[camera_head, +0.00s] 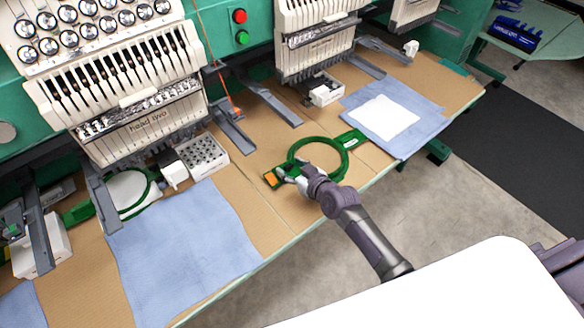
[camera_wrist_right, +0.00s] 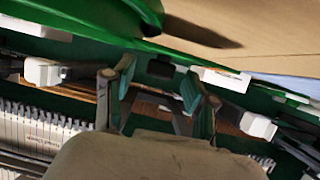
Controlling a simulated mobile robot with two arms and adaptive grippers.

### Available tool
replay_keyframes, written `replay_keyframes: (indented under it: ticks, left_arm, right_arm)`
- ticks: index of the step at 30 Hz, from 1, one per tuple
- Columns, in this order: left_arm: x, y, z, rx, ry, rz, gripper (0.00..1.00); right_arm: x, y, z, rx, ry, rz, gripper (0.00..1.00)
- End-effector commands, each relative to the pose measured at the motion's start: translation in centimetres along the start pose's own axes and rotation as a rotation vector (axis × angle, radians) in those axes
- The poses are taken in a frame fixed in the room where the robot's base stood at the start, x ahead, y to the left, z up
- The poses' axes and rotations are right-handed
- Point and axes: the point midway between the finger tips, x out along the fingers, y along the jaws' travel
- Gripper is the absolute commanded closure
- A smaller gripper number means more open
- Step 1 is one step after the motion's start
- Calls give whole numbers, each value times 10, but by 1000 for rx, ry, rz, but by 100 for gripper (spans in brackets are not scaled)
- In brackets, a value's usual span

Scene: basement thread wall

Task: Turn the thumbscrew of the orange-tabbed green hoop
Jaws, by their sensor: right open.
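The green hoop (camera_head: 347,156) lies on the brown tabletop in the middle of the head view, with an orange tab (camera_head: 271,179) at its left end. My right gripper (camera_head: 289,173) is at the near left side of the hoop, close to the orange tab. The wrist view shows the right gripper's fingers (camera_wrist_right: 158,88) apart, with green pads and nothing clearly between them. Green parts, probably of the hoop (camera_wrist_right: 125,14), cross the top of that view. The thumbscrew cannot be made out; the gripper may hide it. My left gripper is not in view.
Embroidery machine heads (camera_head: 118,82) stand along the back. Another green hoop (camera_head: 150,190) lies at left beside a white box of bobbins (camera_head: 204,155). Blue cloth (camera_head: 180,240) lies left of the gripper; another blue cloth (camera_head: 352,104) with a white sheet lies right.

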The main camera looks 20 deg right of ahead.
Motion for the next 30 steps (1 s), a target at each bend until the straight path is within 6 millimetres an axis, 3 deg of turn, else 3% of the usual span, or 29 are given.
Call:
replay_keyframes:
  ticks: [7,21,30]
  left_arm:
    - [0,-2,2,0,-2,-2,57]
    - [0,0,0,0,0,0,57]
    - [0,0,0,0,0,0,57]
  right_arm:
    - [-10,0,1,-1,-1,0,44]
    - [-101,0,1,-1,-2,0,44]
    - [-120,0,0,0,0,0,44]
